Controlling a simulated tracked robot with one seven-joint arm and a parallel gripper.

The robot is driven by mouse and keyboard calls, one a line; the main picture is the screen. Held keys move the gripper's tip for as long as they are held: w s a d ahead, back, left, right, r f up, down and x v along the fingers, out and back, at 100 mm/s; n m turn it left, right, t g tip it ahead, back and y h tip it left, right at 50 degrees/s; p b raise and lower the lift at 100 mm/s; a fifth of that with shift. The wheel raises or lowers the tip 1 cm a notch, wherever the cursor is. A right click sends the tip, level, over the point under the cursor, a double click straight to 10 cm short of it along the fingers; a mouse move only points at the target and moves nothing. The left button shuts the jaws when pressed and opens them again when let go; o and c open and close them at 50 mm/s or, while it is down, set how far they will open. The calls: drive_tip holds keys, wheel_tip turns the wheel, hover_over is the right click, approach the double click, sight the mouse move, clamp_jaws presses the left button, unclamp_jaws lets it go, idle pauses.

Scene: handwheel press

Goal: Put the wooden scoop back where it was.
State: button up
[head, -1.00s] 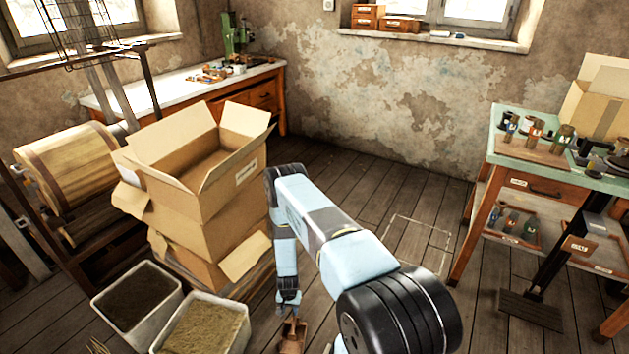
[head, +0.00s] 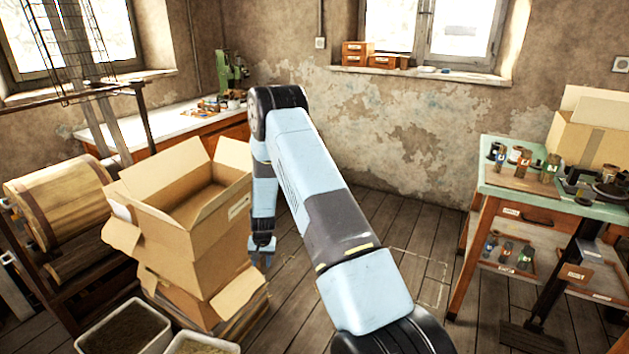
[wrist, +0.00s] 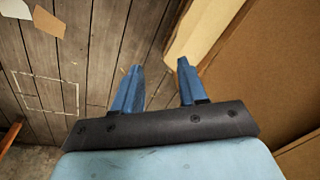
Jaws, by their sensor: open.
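The wooden scoop is not visible in either current view. My gripper (head: 262,260) hangs down just right of the stacked cardboard boxes (head: 195,215) in the head view, above the plank floor. In the wrist view my gripper (wrist: 159,66) shows two blue fingers spread apart with nothing between them. A cardboard box flap (wrist: 205,40) is close by on the right of the fingers there, and I cannot tell whether it touches.
A green-topped bench (head: 500,182) stands at right. Floor (head: 385,225) between is clear, with a pale marked outline. Paper scraps (wrist: 48,22) lie on the floor.

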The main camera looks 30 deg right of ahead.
drive_tip(key=s+r+n+t, duration=0.1)
drive_tip(key=s+r, duration=0.3)
drive_tip(key=r, duration=0.9)
drive_tip(key=s+r+n, duration=0.1)
drive_tip(key=s+r, duration=0.2)
drive_tip(key=r, duration=1)
drive_tip(key=s+r+t, duration=0.1)
drive_tip(key=s+r, duration=0.3)
drive_tip(key=r, duration=0.9)
drive_tip(key=s+r+n, duration=0.1)
drive_tip(key=s+r, duration=0.4)
drive_tip(key=s, duration=0.5)
drive_tip(key=s+r+t, duration=0.1)
drive_tip(key=s+r, duration=0.4)
drive_tip(key=s, duration=0.6)
drive_tip(key=s+r+n+t, duration=0.1)
drive_tip(key=s+r, duration=0.4)
drive_tip(key=s, duration=0.6)
drive_tip(key=shift+n+h, duration=0.3)
drive_tip(key=shift+h, duration=0.1)
